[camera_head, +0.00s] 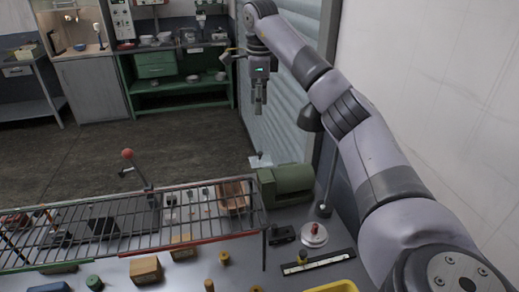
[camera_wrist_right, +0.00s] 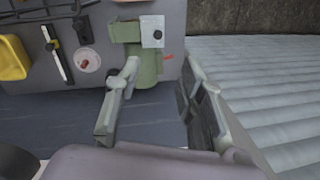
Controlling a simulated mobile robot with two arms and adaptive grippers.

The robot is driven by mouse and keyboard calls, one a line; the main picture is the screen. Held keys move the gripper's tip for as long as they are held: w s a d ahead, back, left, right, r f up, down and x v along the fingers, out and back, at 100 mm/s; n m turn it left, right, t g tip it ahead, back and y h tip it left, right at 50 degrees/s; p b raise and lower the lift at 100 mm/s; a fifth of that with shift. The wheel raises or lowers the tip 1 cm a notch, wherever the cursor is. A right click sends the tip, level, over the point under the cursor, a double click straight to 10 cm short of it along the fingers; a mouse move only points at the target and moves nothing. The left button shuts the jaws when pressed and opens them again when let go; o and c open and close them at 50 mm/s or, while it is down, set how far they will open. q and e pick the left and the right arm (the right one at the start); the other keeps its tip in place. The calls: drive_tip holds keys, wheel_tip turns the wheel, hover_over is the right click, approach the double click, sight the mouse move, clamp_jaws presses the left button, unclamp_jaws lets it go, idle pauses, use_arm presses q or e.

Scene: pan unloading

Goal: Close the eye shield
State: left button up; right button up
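A green bench machine (camera_head: 286,182) stands at the back right of the workbench. A small pale flat plate (camera_head: 260,160), which looks like the eye shield, stands up at its far left corner. In the right wrist view the plate (camera_wrist_right: 152,31) shows as a light square with a dark spot, on the green machine (camera_wrist_right: 146,66). My right gripper (camera_head: 259,108) hangs pointing down, above and beyond the machine, apart from the plate. In the right wrist view its fingers (camera_wrist_right: 161,72) are spread, with nothing held between them. My left gripper is not in view.
A wire rack (camera_head: 130,222) with a red front edge spans the bench's left. A lever with a red ball (camera_head: 127,154) rises behind it. A round white dish (camera_head: 314,235), a ruler-like bar (camera_head: 317,263) and a yellow bin (camera_head: 332,286) lie near the machine. A ribbed shutter stands behind.

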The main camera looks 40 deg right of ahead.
sight(260, 153)
drive_tip(key=f+p, duration=0.1)
drive_tip(key=f, duration=0.4)
drive_tip(key=d+f+p, duration=0.1)
drive_tip(key=f, duration=0.5)
drive_tip(key=w+f+p, duration=0.1)
drive_tip(key=f, duration=0.5)
drive_tip(key=shift+d+f, duration=0.2)
drive_tip(key=shift+d, duration=0.1)
clamp_jaws()
